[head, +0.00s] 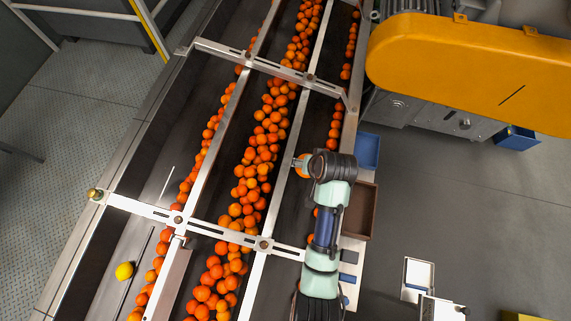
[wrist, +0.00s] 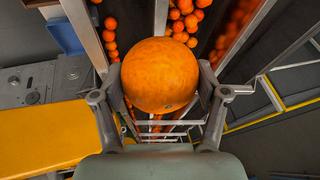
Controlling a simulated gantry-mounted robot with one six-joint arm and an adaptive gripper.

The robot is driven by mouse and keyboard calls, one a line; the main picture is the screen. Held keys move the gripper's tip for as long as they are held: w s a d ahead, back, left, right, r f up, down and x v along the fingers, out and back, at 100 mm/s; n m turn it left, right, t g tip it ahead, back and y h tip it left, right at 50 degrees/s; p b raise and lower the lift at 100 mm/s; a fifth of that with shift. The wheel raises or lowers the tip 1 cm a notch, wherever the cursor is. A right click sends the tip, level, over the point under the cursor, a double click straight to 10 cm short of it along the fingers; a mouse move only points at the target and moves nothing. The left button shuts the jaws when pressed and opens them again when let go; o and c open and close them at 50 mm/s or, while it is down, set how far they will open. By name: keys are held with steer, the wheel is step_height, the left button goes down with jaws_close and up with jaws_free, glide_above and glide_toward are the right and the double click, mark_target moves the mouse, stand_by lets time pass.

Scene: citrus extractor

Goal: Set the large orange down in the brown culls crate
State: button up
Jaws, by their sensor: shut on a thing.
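My gripper (wrist: 160,90) is shut on the large orange (wrist: 160,75), with one finger on each side of it in the wrist view. In the head view the large orange (head: 301,165) shows only in part at the end of my arm, above the right-hand lane of the conveyor. The brown culls crate (head: 359,212) stands beside the conveyor, to the right of my arm and lower in the picture than my gripper. My arm hides part of its left side. The part of its inside that I see looks empty.
A blue crate (head: 367,150) stands just above the brown one; it also shows in the wrist view (wrist: 65,35). Metal rails and crossbars (head: 280,70) divide the conveyor, which carries many small oranges (head: 255,160). A yellow machine cover (head: 465,65) stands at upper right.

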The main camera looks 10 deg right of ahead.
steer(key=s+d+f+m+h+b, duration=0.1)
steer(key=s+d+f+m+b, duration=0.2)
steer(key=d+f+b, duration=0.6)
steer(key=s+d+f+m+h+b, duration=0.2)
steer(key=d+f+b, duration=0.8)
steer(key=f, duration=1.1)
steer(key=s+d+f+m+g+h+b, duration=0.1)
steer(key=s+d+f+m+b, duration=0.4)
steer(key=s+d+f+b, duration=0.4)
step_height(320, 180, down, 6)
steer(key=shift+d+r+h+b, duration=0.1)
steer(key=shift+d+h+b, duration=0.2)
steer(key=shift+b, duration=0.8)
steer(key=shift+a+r, duration=0.1)
steer(key=shift+r, duration=0.05)
step_height(320, 180, down, 11)
steer(key=b, duration=0.7)
steer(key=shift+f+b, duration=1.15)
steer(key=shift+f, duration=0.25)
steer(key=o, duration=1.3)
